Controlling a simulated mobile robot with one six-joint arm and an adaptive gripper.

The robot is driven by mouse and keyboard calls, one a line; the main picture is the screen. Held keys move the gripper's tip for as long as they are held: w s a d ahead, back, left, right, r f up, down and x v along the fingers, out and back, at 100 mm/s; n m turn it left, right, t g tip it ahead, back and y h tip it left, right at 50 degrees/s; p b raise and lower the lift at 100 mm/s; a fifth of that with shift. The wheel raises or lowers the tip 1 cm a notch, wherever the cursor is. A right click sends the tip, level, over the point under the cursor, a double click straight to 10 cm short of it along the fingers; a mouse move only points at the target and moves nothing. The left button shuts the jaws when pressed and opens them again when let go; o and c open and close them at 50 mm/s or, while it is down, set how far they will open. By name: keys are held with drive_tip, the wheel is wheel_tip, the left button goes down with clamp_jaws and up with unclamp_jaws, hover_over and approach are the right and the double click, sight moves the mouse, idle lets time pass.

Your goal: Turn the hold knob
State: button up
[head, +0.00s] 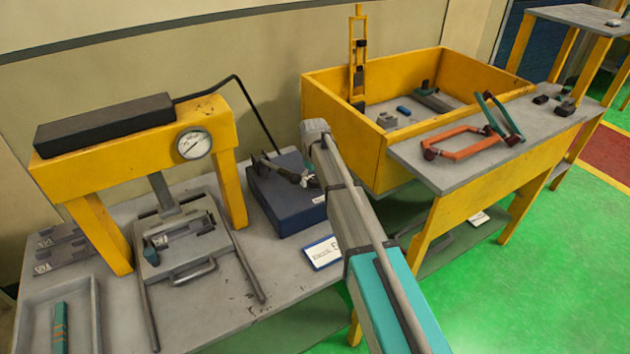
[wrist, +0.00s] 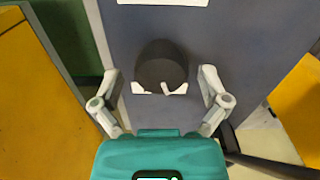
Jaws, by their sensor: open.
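The hold knob (wrist: 161,64) is a dark round knob on a blue-grey face in the wrist view. My gripper (wrist: 160,86) is open, with one pale finger to the left of the knob and one to the right. Small pale parts overlap the knob's lower edge; I cannot tell whether anything touches it. In the head view, the blue box (head: 289,212) stands on the grey bench, below and beside my raised arm. Dark and pale parts show over its top, but I cannot make out the knob clearly there.
A yellow press frame (head: 83,172) with a dial gauge (head: 194,144) stands left of the box. A black cable loops down behind. A yellow-walled bin (head: 345,142) stands to the right, behind my arm. A white card (head: 323,252) lies in front of the box.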

drive_tip(key=c, duration=1.1)
drive_tip(key=shift+c, duration=0.2)
drive_tip(key=shift+m, duration=0.4)
drive_tip(key=shift+d+m, duration=0.15)
drive_tip(key=shift+m, duration=1.55)
drive_tip(key=o, duration=1.1)
drive_tip(key=shift+o, duration=0.2)
